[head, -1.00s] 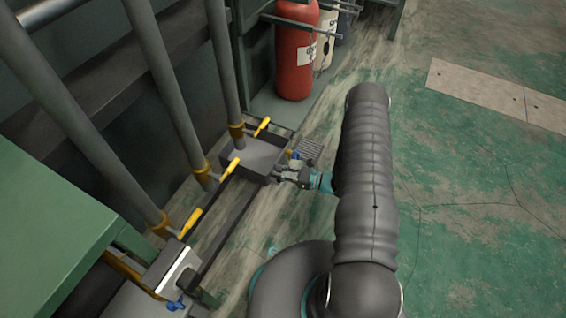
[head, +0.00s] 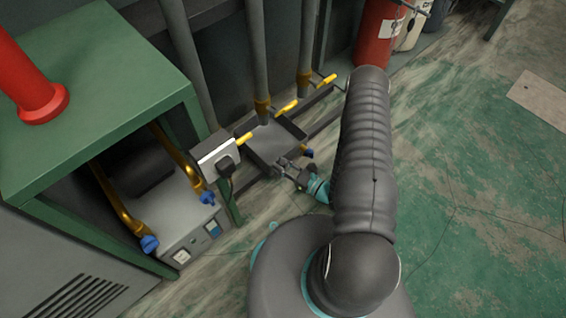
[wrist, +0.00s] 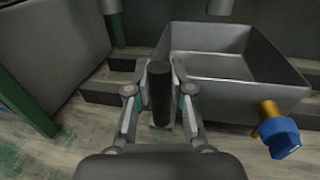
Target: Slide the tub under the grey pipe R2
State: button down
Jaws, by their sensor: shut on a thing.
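The grey open tub (head: 268,149) sits low on dark rails beside the wall; it also shows in the wrist view (wrist: 238,68), upright and empty. My gripper (head: 290,172) is at the tub's near side. In the wrist view my gripper (wrist: 160,95) is shut on the tub's dark upright handle (wrist: 160,88). Three grey pipes come down along the wall: left (head: 190,62), middle (head: 260,55) and right (head: 305,52). The middle pipe's lower end is over the tub's back part. No label R2 is readable. A blue-handled brass drain valve (wrist: 278,131) sticks out of the tub's front right.
Dark rails (head: 322,119) run along the wall under the pipes. Yellow valve levers (head: 286,106) stick out from the pipes. A green bench (head: 90,75) with a grey machine (head: 190,232) under it stands left. A red cylinder (head: 376,40) stands beyond. The floor on the right is open.

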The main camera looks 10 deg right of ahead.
jog(key=shift+a, duration=0.1)
jog(key=c, duration=1)
grip_release()
notch_tip(320, 180, up, 10)
dwell(0.4)
